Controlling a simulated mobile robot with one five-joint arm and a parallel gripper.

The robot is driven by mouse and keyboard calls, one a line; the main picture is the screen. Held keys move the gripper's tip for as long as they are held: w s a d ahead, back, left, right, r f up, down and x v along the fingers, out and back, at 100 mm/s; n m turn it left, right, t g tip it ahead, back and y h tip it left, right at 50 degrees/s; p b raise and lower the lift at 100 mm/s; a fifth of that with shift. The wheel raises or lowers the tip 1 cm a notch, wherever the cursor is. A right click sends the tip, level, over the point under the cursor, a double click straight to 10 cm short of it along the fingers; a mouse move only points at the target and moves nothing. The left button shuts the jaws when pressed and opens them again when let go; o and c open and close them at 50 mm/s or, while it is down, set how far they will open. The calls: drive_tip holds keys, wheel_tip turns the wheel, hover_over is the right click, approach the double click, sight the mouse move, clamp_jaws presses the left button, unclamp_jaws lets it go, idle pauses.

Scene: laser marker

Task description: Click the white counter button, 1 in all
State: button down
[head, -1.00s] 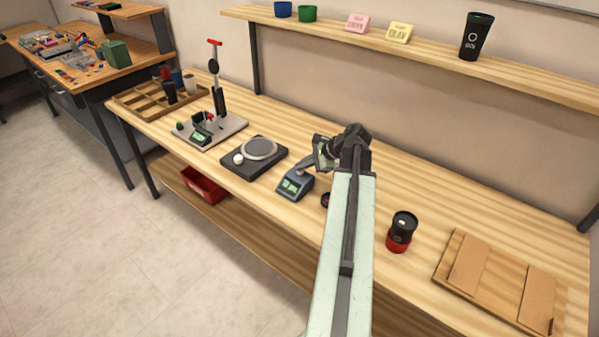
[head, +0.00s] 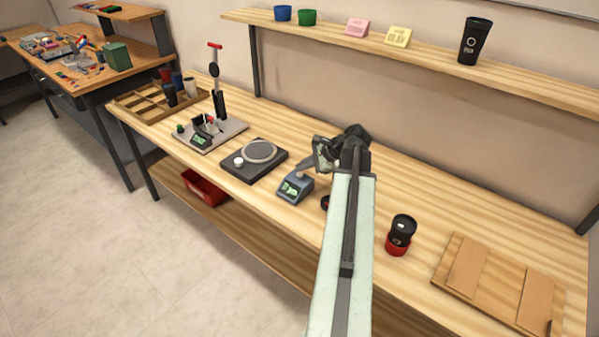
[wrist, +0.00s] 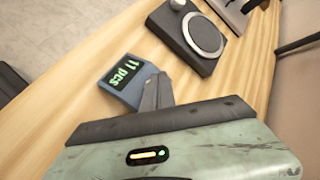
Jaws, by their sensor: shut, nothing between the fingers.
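The counter (head: 296,187) is a small blue-grey box on the bench with a lit green display. In the wrist view the counter (wrist: 125,86) reads "11 pcs". My gripper (head: 303,172) is shut and empty, with its fingertips at the counter's back edge, over its top. In the wrist view my gripper (wrist: 160,80) covers the counter's right side. I cannot tell whether the tips touch it. The white counter button cannot be clearly made out; the fingers may hide it.
Left of the counter is a black device (head: 240,171) with a grey disc and white knob. Farther left stands a press (head: 217,95) on a grey plate.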

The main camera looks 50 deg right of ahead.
sight(302, 174)
drive_tip(key=shift+r, duration=0.25)
wheel_tip(302, 174, up, 5)
drive_tip(key=p, duration=0.5)
drive_tip(key=shift+r, duration=0.1)
drive_tip(key=shift+w, duration=0.1)
idle(0.5)
